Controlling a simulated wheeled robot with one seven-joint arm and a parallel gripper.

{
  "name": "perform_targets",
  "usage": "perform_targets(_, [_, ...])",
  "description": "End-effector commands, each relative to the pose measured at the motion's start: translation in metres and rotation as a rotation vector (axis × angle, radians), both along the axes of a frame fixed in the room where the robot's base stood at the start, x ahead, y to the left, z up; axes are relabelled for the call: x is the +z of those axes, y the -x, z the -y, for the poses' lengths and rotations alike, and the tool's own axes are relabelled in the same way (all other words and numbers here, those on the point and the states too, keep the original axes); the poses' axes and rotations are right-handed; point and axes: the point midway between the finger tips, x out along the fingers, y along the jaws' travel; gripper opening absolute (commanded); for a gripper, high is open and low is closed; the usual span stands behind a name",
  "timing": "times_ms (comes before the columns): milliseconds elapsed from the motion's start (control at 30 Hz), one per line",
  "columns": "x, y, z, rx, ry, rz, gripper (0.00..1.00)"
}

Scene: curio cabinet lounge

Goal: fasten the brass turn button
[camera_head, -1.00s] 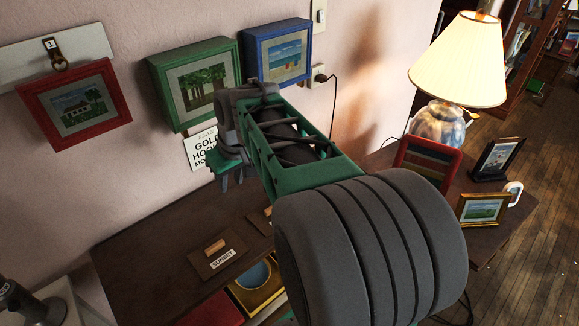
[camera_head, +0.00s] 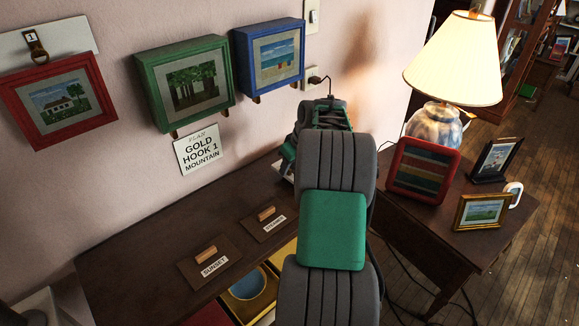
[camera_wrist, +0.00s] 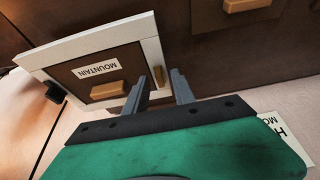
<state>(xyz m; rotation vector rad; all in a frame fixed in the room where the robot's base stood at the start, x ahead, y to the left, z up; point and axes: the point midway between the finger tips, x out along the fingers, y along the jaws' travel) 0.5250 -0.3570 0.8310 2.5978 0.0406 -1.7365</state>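A small brass-coloured turn button (camera_wrist: 158,76) sits on the white frame (camera_wrist: 91,46) of a dark panel (camera_wrist: 78,76) labelled MOUNTAIN in the wrist view. The button lies along the frame's right side. The panel carries a wooden pull (camera_wrist: 107,90). My gripper (camera_wrist: 160,74) is open, its two dark fingertips on either side of the button in the picture. I cannot tell whether they touch it. In the head view my arm hides the fingertips, the button and most of this panel.
Panels labelled SUNSET (camera_head: 210,262) and another (camera_head: 270,222) lie to the left on the dark cabinet (camera_head: 130,262). A lamp (camera_head: 452,60) and frames stand on the right-hand table.

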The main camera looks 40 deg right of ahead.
Motion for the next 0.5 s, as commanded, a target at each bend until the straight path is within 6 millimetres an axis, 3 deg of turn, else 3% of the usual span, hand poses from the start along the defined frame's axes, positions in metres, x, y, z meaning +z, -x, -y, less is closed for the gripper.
perform_targets(167, [0.0004, 0.0000, 0.0001, 0.000, 0.001, 0.000, 0.30])
perform_targets(500, [0.0007, 0.0002, 0.0001, -0.001, 0.001, 0.000, 0.02])
